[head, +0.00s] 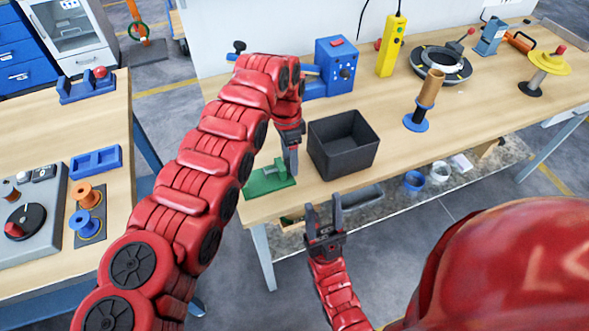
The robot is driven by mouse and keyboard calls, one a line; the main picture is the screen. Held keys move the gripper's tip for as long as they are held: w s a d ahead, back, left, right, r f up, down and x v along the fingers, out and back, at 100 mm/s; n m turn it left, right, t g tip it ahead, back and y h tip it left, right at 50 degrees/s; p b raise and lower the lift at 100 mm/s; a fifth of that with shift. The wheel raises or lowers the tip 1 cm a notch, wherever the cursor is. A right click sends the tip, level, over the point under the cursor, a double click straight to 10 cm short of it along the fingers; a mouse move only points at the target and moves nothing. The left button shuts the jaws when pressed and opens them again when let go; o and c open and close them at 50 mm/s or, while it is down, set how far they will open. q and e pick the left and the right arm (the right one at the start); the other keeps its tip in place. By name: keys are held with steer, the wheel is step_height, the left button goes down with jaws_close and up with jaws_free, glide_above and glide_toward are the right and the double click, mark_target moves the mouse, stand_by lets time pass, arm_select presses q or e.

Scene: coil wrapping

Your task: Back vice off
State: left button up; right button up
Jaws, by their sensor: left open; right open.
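A small green fixture (266,180) with a flat base and a raised block sits at the table's front left corner; it looks like the vice. My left gripper (291,170) points down right at its right end, fingertips close to it. The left gripper is open, but its fingers overlap in this view, and I cannot tell whether they touch the fixture. My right gripper (322,203) is open and empty, pointing up in front of the table's front edge. My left arm passes in front of part of the table.
A black open bin (343,145) stands just right of the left gripper. Behind it are a blue machine (336,66) and a yellow control box (391,46). A second bench (40,150) is at left.

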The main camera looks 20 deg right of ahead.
arm_select(q)
steer(key=shift+w+f+b, duration=0.15)
steer(key=shift+w+b, duration=0.05)
steer(key=shift+b, duration=0.55)
steer(key=shift+w+b, duration=0.15)
steer(key=shift+b, duration=0.45)
steer(key=shift+c, duration=0.4)
steer(key=shift+r, duration=0.3)
steer(key=c, duration=0.7)
steer(key=o, duration=0.7)
steer(key=shift+o, duration=0.4)
steer(key=shift+w+f, duration=0.1)
steer(key=shift+f, duration=0.05)
